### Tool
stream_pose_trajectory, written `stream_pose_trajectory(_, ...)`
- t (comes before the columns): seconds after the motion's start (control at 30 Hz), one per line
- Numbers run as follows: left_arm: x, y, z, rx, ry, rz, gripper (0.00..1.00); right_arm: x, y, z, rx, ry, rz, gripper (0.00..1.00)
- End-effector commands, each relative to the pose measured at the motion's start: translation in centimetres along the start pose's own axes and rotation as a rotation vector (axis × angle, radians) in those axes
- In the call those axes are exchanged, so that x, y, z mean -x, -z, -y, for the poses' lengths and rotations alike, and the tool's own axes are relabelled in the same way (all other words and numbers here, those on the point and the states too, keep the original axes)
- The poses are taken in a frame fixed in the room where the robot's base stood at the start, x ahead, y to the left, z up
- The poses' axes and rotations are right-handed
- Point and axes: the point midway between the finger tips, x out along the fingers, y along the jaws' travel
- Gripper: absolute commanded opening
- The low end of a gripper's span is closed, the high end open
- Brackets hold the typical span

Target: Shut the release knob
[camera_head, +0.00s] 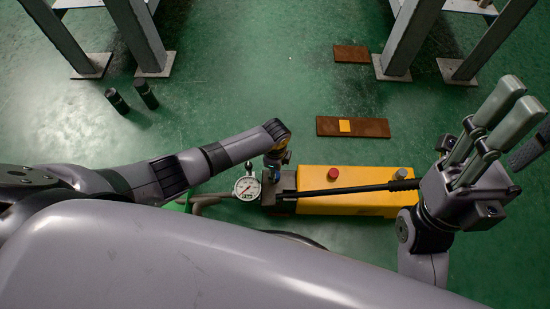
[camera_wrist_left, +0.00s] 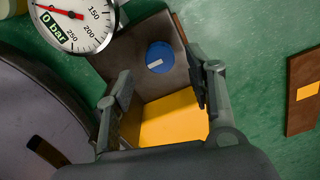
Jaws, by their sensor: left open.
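The release knob (camera_wrist_left: 159,57) is a round blue knob with a white mark. It sits on the dark end block (camera_wrist_left: 152,82) of a yellow hand pump, which shows in the head view (camera_head: 345,203). My left gripper (camera_head: 277,158) is over that end block. In the left wrist view its open fingers (camera_wrist_left: 165,72) appear on either side of the knob, with nothing gripped. In the head view the knob is mostly hidden by the gripper. My right gripper (camera_head: 510,105) is raised at the right, fingers pointing up; its opening is unclear.
A pressure gauge (camera_head: 247,188) stands left of the end block; its dial reads near 0 bar. A black pump lever (camera_head: 350,189) lies along the yellow tank. A brown plate (camera_head: 353,127) and two dark cylinders (camera_head: 130,98) are on the green floor. Steel legs (camera_head: 405,40) stand behind.

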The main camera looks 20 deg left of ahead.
Motion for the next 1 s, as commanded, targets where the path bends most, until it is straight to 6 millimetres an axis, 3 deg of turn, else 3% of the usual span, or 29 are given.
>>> stream_pose_trajectory(0.2,3.9,-0.1,0.1,0.0,0.003,-0.001,0.49,0.0,0.0,0.0,0.0,0.0,0.001,0.4)
stream_pose_trajectory(0.47,7.3,0.0,0.0,0.0,0.001,-0.001,0.49,0.0,0.0,0.0,0.0,0.001,0.001,0.4)
stream_pose_trajectory(1.0,8.1,0.0,0.0,0.001,0.0,0.0,0.49,0.0,0.0,0.0,-0.001,0.001,0.001,0.4)
